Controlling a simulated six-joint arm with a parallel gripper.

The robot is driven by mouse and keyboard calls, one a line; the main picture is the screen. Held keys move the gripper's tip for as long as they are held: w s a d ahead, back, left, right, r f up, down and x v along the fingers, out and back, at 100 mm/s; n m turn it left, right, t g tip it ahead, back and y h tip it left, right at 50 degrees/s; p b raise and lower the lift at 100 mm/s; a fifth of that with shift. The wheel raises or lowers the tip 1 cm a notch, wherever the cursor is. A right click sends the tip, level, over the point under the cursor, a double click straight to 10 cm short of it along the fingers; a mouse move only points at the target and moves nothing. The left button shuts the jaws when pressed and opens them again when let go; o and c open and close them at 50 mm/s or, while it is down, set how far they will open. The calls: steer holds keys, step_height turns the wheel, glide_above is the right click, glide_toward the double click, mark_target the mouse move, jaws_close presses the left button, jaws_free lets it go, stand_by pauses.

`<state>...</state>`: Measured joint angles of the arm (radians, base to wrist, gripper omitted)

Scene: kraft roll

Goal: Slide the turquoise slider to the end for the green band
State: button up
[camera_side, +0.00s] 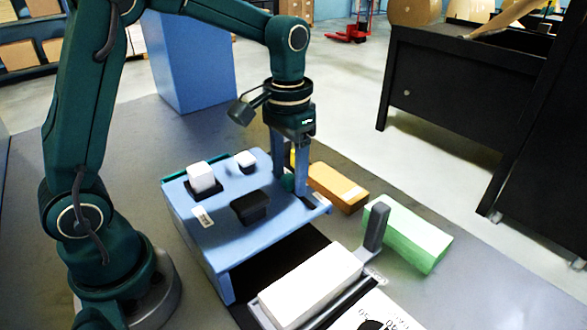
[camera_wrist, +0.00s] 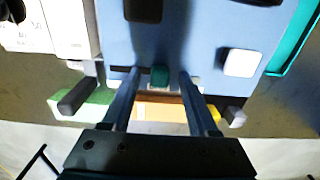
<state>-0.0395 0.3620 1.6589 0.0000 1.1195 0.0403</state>
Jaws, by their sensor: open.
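The turquoise slider (camera_wrist: 159,76) is a small rounded knob near the edge of the blue panel (camera_wrist: 205,30). In the side view the slider (camera_side: 288,183) shows partly, beside my fingers. My gripper (camera_wrist: 159,72) is open, with one finger on each side of the slider and a gap to each. In the side view my gripper (camera_side: 293,185) points down at the panel's far edge. A dark slot (camera_wrist: 122,69) runs left from the slider in the wrist view. I cannot make out a green band on the panel.
A long white block (camera_side: 310,285) stands in front, near a dark post (camera_side: 376,225).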

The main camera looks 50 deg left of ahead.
jaws_close()
stand_by(1.4)
